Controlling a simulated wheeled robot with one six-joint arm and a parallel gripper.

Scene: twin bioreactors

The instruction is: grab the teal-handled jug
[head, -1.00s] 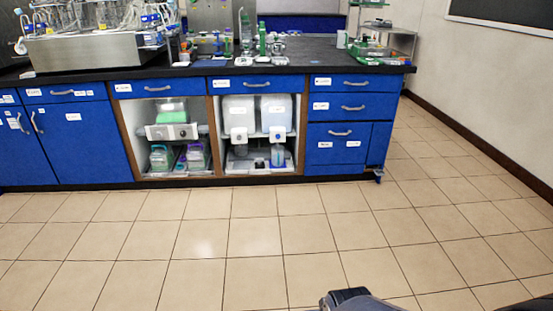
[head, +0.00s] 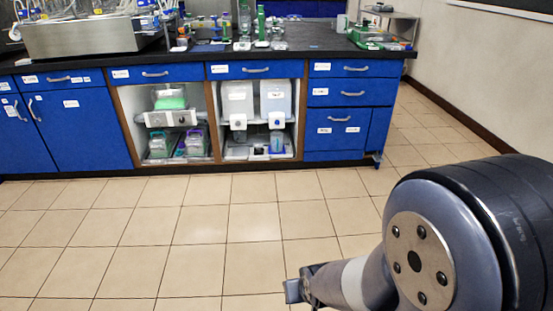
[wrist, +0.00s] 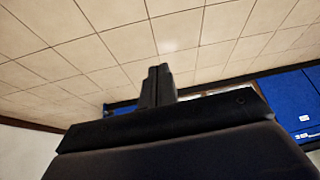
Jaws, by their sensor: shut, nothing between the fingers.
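A clear jug with a teal-green handle (head: 158,146) appears to stand at the left of the bottom shelf in the left open cabinet bay. It is small and far off in the head view. A similar jug with a purple handle (head: 195,142) stands to its right. My gripper (head: 293,290) is over the open floor in front of the bench, well apart from the jugs. In the wrist view its fingers (wrist: 157,84) are together and empty. The wrist view shows no jug.
The blue bench (head: 80,130) spans the far side. Its right open bay holds two white tanks (head: 238,98) above a tray (head: 243,153). A shelf unit (head: 172,118) hangs over the jugs. The tiled floor (head: 200,225) between is clear.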

